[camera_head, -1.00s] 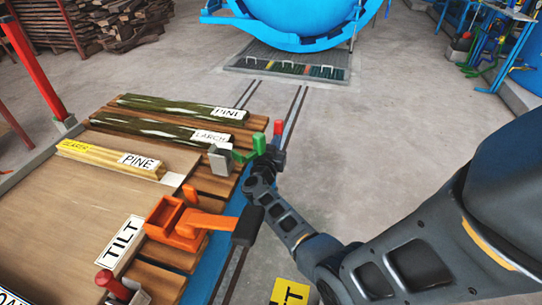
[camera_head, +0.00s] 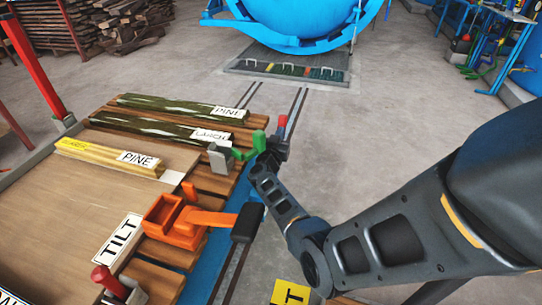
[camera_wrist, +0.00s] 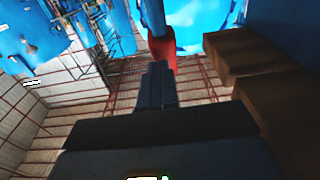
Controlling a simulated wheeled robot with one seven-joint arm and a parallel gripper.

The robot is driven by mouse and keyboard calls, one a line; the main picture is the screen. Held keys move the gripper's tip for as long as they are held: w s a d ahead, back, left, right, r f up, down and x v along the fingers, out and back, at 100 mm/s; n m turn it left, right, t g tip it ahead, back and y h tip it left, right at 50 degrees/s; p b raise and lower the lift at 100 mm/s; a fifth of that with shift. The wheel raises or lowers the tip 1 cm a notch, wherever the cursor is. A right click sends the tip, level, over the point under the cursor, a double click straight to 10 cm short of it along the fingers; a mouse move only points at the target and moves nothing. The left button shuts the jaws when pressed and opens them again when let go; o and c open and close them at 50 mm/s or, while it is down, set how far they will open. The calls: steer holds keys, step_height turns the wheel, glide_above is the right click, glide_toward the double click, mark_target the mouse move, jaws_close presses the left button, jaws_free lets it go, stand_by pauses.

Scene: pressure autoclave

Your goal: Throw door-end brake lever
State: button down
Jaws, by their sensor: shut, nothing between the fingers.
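At the far right corner of the slatted trolley, a green lever (camera_head: 258,141) stands beside a grey bracket (camera_head: 220,158). Close behind my gripper rises a short post with a red tip and blue shaft (camera_head: 282,121). I cannot tell for sure which is the door-end brake lever. My gripper (camera_head: 268,158) is shut and empty, at the trolley's corner beside the green lever. In the wrist view the closed dark fingers (camera_wrist: 157,88) point at a red grip (camera_wrist: 161,50) on a blue bar. The fingertips are close to it; contact cannot be told.
An orange clamp-like part (camera_head: 178,222) with a black-ended handle (camera_head: 247,222) stands on the trolley near my arm. A red-knobbed lever (camera_head: 107,280) is at the near end. Labelled timbers (camera_head: 180,107) lie on the trolley. The blue vessel (camera_head: 305,18) is beyond.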

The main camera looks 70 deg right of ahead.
steer(key=shift+s+d, duration=0.15)
steer(key=shift+d, duration=0.1)
steer(key=a+p, duration=0.2)
steer(key=a, duration=0.6)
steer(key=shift+s+f+p, duration=0.2)
steer(key=shift+p, duration=0.1)
steer(key=shift+a, duration=0.2)
steer(key=s+a+r+n+t+y, duration=0.3)
steer(key=s+a+n+t+y, duration=0.2)
steer(key=a, duration=0.6)
steer(key=s+a+r+n+t+y, duration=0.3)
steer(key=s+a+n+t+y, duration=0.15)
steer(key=a, duration=0.65)
steer(key=s+a+r+n+t+y, duration=0.4)
steer(key=s+a+n+t, duration=0.15)
steer(key=a, duration=0.55)
steer(key=s+a+r+n+g+y+p, duration=0.1)
steer(key=s+a+r+y+p, duration=0.1)
steer(key=s+a+r, duration=0.2)
steer(key=s+a+r+n+y+p, duration=0.1)
steer(key=s+a+r+y+p, duration=0.1)
steer(key=a+r, duration=0.4)
step_height(320, 180, up, 3)
steer(key=shift+s+r+g+y, duration=0.2)
steer(key=shift+s+g+y, duration=0.3)
steer(key=shift+s, duration=0.5)
